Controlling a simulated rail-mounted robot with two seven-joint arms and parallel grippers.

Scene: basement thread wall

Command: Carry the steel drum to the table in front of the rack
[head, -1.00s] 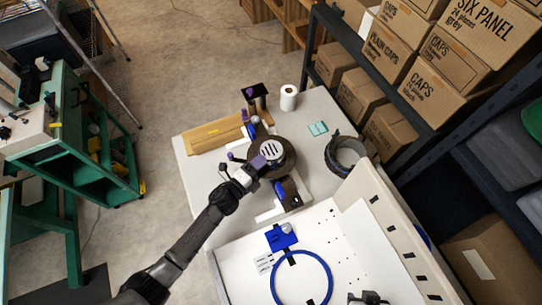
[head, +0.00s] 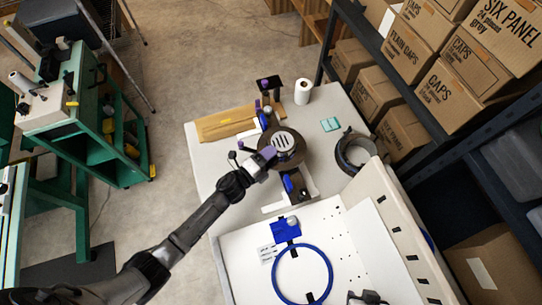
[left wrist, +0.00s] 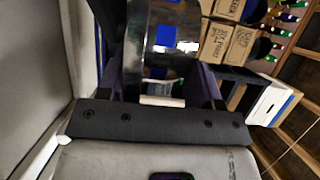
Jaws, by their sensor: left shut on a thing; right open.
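The steel drum (head: 283,140) shows in the head view as a round silver top with dark slots, at a dark brown disc over the white table (head: 226,176). My left gripper (head: 266,153) is shut on its near-left side. In the left wrist view the drum (left wrist: 165,48) is a shiny curved wall with blue patches between the fingers. The drum's underside is hidden, so I cannot tell whether it touches what is below. My right gripper (head: 367,298) shows only partly at the bottom edge of the head view, open and apart from the drum.
A dark rack (head: 345,45) with cardboard boxes stands behind the table. A paper roll (head: 302,92), teal pad (head: 330,124), dark ring (head: 356,152) and brown board (head: 222,125) surround the drum. A blue hoop (head: 302,274) lies on the white tray. A green cart (head: 98,120) stands left.

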